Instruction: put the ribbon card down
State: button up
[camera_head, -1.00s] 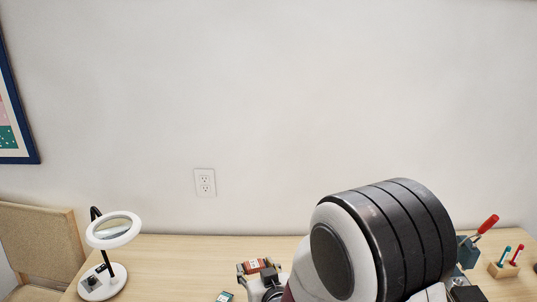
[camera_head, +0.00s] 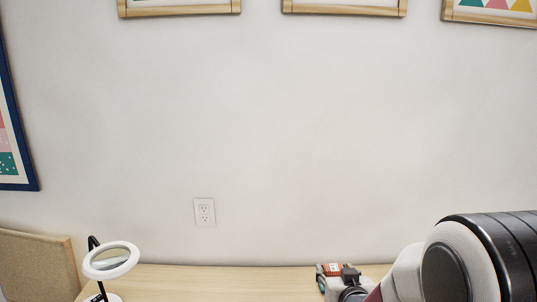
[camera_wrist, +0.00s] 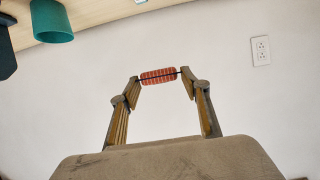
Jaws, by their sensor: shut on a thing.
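The ribbon card (camera_head: 334,269), red with a pale patch, is between the jaws of my gripper (camera_head: 338,271) at the bottom of the head view, right of centre. In the wrist view, the card (camera_wrist: 158,75) is a small red patterned strip with a dark line across it, spanning the two fingertips of my gripper (camera_wrist: 159,76). The jaws are shut on it. The wall is behind it in the wrist view. The card's gap to the tabletop (camera_head: 240,280) cannot be told. My arm hides the right part of the table.
A white ring lamp (camera_head: 110,262) stands at the left of the table. A tan panel (camera_head: 35,262) is farther left. The tabletop between lamp and gripper looks bare where visible. In the wrist view, a teal cup-like object (camera_wrist: 52,22) and a dark blue object (camera_wrist: 5,50) are at upper left.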

dwell(0.9)
jog(key=shift+a, duration=0.6)
jog(key=s+a+f+n+y, duration=0.2)
jog(key=a+f, duration=0.1)
jog(key=a, duration=0.5)
jog(key=s+a+f+n+g+y, duration=0.1)
jog(key=s+a+f, duration=0.1)
jog(key=a, duration=0.7)
jog(key=s+a+f+n+y, duration=0.2)
jog(key=a+f, duration=0.1)
jog(key=a, duration=0.5)
jog(key=s+a+f, duration=0.3)
jog(key=s+a, duration=0.4)
jog(key=a, duration=0.1)
jog(key=s+a+f, duration=0.3)
jog(key=s+a, duration=0.4)
jog(key=a, duration=0.2)
jog(key=shift+s+f+m, duration=0.25)
jog(key=shift+s+m, duration=0.05)
jog(key=shift+s, duration=0.05)
